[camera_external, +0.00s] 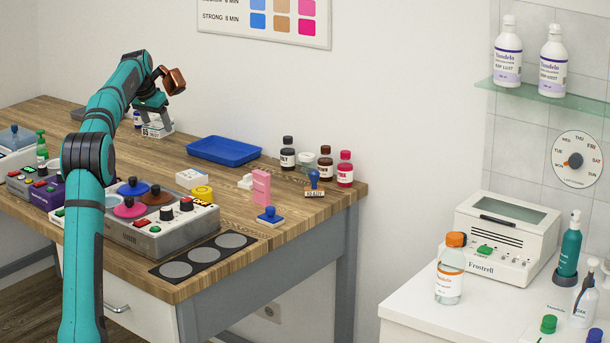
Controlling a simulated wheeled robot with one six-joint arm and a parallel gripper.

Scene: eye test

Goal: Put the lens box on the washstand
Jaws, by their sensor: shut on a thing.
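The small white and green box with dark print (158,130), which looks like the lens box, is at the back left of the wooden workbench. My gripper (156,117) points down over it and is shut on it, with the fingers at its upper part. Whether the box touches the bench top or hangs just above it, I cannot tell. The washstand (408,301) is the white-topped unit at the lower right, well away from my gripper. Part of its front is cut off by the picture's edge.
On the washstand are a white Frostrell device (500,240), an orange-capped bottle (450,270) and several bottles at right. Its front left top is bare. A blue tray (224,151), brown bottles and stamps (269,216) stand on the bench (330,207). A gap separates both units.

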